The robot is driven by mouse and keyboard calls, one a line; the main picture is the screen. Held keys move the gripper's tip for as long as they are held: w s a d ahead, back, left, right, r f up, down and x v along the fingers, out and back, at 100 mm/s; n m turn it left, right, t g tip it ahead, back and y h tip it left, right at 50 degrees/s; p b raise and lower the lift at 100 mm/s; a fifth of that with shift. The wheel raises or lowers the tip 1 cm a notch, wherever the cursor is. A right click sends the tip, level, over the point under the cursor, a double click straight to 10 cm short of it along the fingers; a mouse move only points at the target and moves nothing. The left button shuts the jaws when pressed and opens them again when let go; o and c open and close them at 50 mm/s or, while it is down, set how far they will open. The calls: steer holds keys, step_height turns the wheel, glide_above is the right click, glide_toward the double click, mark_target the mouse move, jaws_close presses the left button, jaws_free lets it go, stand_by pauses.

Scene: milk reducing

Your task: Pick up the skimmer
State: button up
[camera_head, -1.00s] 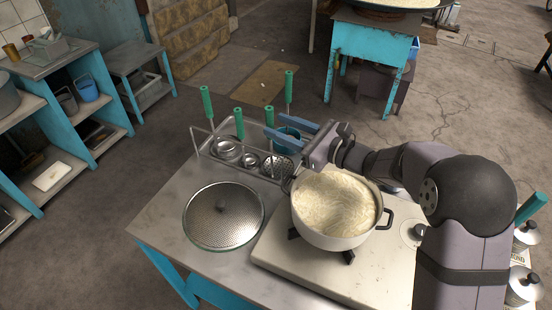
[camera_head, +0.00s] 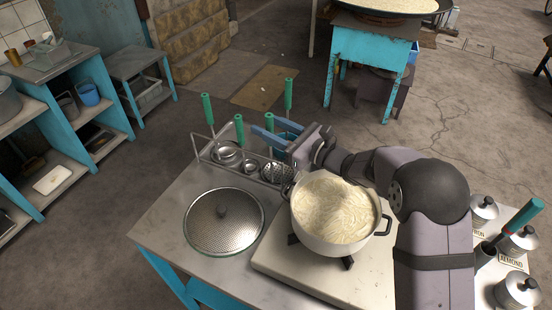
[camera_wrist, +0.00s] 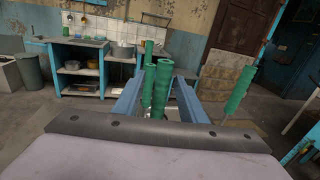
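The skimmer (camera_head: 276,172), with a round perforated head, hangs at the right end of the wire rack beyond the pot. I cannot tell for certain which green handle belongs to it. My gripper (camera_head: 262,131) is open, its blue fingers spread at the height of the rack's green handles. In the wrist view, several green handles (camera_wrist: 161,88) appear between the fingers of my gripper (camera_wrist: 158,92), and another green handle (camera_wrist: 240,88) stands outside the right finger. I cannot tell whether any handle touches a finger.
A white pot (camera_head: 335,238) of creamy liquid sits on the stove (camera_head: 290,278), close to my arm. Metal ladles (camera_head: 228,152) hang in the rack left of the skimmer. A perforated round lid (camera_head: 223,222) lies on the table. Lidded canisters (camera_head: 518,240) stand at the right.

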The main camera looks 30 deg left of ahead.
steer(key=p+x, duration=0.1)
steer(key=x, duration=0.2)
steer(key=shift+w+a+f, duration=0.15)
steer(key=shift+a, duration=0.15)
jaws_close()
